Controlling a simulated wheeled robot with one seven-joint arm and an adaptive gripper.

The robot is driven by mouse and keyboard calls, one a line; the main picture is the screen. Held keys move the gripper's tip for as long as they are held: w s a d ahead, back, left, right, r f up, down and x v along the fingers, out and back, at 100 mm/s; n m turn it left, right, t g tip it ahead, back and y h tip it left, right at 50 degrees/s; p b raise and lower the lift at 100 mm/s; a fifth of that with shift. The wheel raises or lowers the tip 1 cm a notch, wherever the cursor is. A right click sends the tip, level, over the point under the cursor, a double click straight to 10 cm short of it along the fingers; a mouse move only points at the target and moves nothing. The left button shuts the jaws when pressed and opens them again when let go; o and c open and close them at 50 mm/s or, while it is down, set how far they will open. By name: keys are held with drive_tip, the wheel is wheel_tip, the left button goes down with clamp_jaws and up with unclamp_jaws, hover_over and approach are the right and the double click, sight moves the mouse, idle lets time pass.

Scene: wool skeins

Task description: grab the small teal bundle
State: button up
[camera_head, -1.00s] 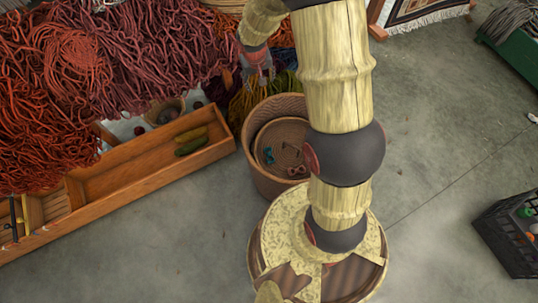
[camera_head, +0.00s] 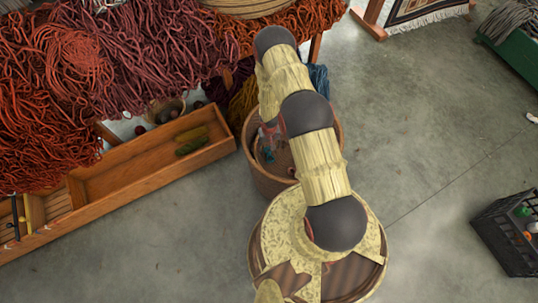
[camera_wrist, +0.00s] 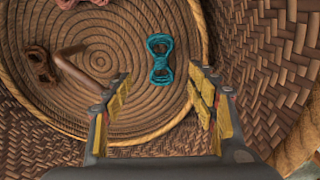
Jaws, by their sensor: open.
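The small teal bundle (camera_wrist: 160,58) lies on the coiled floor of a round woven basket (camera_wrist: 130,128), tied at its middle like a bow. In the head view a bit of teal (camera_head: 268,154) shows inside the basket (camera_head: 270,183), close to my gripper (camera_head: 270,135). In the wrist view my gripper (camera_wrist: 160,110) is open, with nothing between its yellow-padded fingers. The bundle shows beyond the gap between the fingertips, apart from them. My arm hides much of the basket in the head view.
A brown bundle (camera_wrist: 39,65), a pinkish bundle (camera_wrist: 85,3) and a brown stick-like piece (camera_wrist: 82,74) lie in the basket left of the teal one. The woven wall rises close at right. A wooden trough (camera_head: 150,165) stands left of the basket.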

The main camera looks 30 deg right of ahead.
sight(269, 154)
drive_tip(key=f+b, duration=0.1)
drive_tip(key=f, duration=0.2)
drive_tip(key=shift+s, duration=0.2)
drive_tip(key=shift+w+f+b, duration=0.2)
drive_tip(key=shift+f+b, duration=1.2)
drive_tip(key=shift+f, duration=1.2)
drive_tip(key=c, duration=0.3)
drive_tip(key=c, duration=0.6)
